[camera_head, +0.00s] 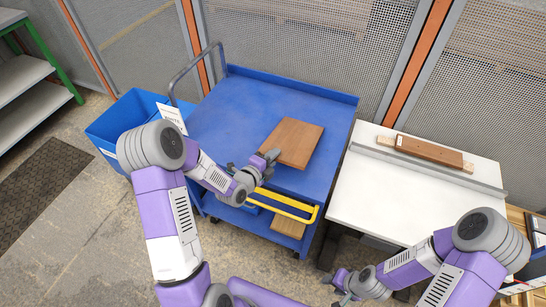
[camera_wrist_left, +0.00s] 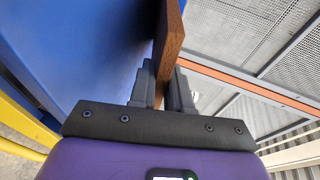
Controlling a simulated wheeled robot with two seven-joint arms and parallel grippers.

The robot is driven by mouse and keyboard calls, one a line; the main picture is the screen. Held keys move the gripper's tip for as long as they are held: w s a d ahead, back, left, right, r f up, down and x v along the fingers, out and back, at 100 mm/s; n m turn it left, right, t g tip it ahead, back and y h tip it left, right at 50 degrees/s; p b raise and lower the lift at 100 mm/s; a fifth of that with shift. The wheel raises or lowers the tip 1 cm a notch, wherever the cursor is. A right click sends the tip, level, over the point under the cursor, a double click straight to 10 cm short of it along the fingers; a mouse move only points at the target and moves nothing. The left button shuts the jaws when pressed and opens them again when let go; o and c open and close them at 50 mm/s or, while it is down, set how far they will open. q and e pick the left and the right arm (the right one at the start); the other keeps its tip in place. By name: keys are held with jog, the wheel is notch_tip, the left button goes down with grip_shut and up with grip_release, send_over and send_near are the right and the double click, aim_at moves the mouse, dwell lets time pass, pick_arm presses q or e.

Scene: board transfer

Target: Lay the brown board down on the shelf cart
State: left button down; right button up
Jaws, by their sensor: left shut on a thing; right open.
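The brown board (camera_head: 297,142) is over the right part of the blue shelf cart's top deck (camera_head: 235,105), its broad face up and looking roughly level. My left gripper (camera_head: 268,160) is shut on the board's near-left edge. In the left wrist view the board (camera_wrist_left: 170,38) stands edge-on between the two fingers (camera_wrist_left: 160,88), with the blue deck (camera_wrist_left: 80,45) beside it. I cannot tell whether the board touches the deck. My right gripper (camera_head: 342,284) is open and empty, low in front of the white table, away from the cart.
The cart has a yellow bar (camera_head: 285,204) at its front and a wooden piece (camera_head: 289,227) on its lower shelf. A blue bin (camera_head: 120,118) stands left. A white table (camera_head: 385,195) at right bears another brown board (camera_head: 430,150). Mesh panels stand behind.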

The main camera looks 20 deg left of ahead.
pick_arm(q)
jog(key=c, duration=1)
grip_release()
jog(key=shift+c, duration=0.2)
jog(key=shift+r, duration=0.1)
